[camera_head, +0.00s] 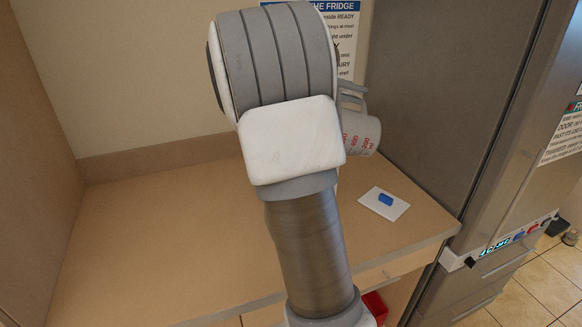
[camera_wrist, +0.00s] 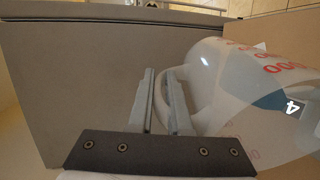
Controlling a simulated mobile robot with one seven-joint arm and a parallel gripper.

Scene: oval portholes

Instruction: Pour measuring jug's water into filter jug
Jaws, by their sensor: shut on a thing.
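The measuring jug (camera_head: 362,134) is pale and translucent with red markings. In the head view it shows just right of my arm, tilted, its left part hidden. In the wrist view the jug (camera_wrist: 222,70) fills the right side. My gripper (camera_wrist: 163,75) is shut on its handle (camera_wrist: 182,85); in the head view its grey fingers (camera_head: 352,92) show above the jug. A dark blue patch with a white "4" (camera_wrist: 292,106) shows by the jug; I cannot tell whether it belongs to the filter jug. The filter jug is not clearly visible in the head view. The water cannot be made out.
A white board (camera_head: 370,205) with a blue block (camera_head: 385,200) lies on the wooden counter (camera_head: 150,255), near its right end. The fridge (camera_head: 450,90) stands close on the right. A wall is behind. The counter's left part is clear.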

